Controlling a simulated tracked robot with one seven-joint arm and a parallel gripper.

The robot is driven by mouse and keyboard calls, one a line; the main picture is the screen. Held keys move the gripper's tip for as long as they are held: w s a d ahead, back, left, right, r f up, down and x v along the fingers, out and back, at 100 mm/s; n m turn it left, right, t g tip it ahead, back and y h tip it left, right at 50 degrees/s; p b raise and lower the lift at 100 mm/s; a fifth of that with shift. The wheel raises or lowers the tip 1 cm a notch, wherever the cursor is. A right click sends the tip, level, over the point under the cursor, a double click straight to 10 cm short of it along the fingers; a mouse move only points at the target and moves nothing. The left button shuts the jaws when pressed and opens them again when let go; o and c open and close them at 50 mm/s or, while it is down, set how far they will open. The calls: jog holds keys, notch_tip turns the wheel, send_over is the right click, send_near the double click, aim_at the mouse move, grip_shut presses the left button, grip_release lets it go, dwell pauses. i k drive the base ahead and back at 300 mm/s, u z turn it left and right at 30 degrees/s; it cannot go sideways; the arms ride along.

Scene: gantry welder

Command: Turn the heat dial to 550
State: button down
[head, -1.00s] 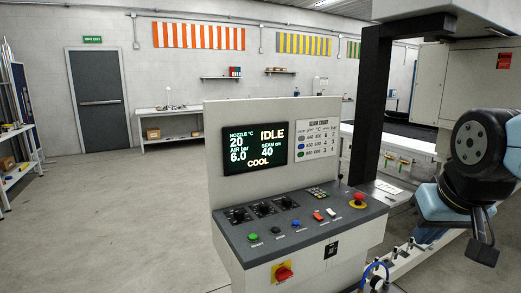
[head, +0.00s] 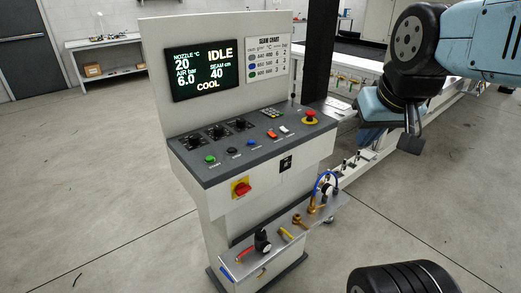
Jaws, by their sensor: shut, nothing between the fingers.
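Three black dials stand in a row on the control panel's sloped top: the left dial (head: 194,141), the middle dial (head: 217,132) and the right dial (head: 239,124). Their labels are too small to read, so I cannot tell which is the heat dial or its setting. The screen (head: 205,69) reads IDLE, nozzle 20 °C, air 6.0 bar, seam 40 cm and COOL. My gripper (head: 411,144) hangs at the right, small and dark; it looks shut and empty, well apart from the panel.
Green (head: 210,159), black, blue and orange buttons line the panel front, with a red emergency stop (head: 310,117) at right. A red-yellow switch (head: 241,187) is on the front face. A tool shelf (head: 270,240) juts out below. Open floor lies left.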

aim_at(193, 138)
jog(key=u, duration=2)
jog(key=i, duration=0.1)
jog(key=z, duration=3.35)
jog(key=k, duration=0.9)
jog(key=u, duration=1.55)
jog(key=i, duration=0.25)
jog(key=z, duration=0.15)
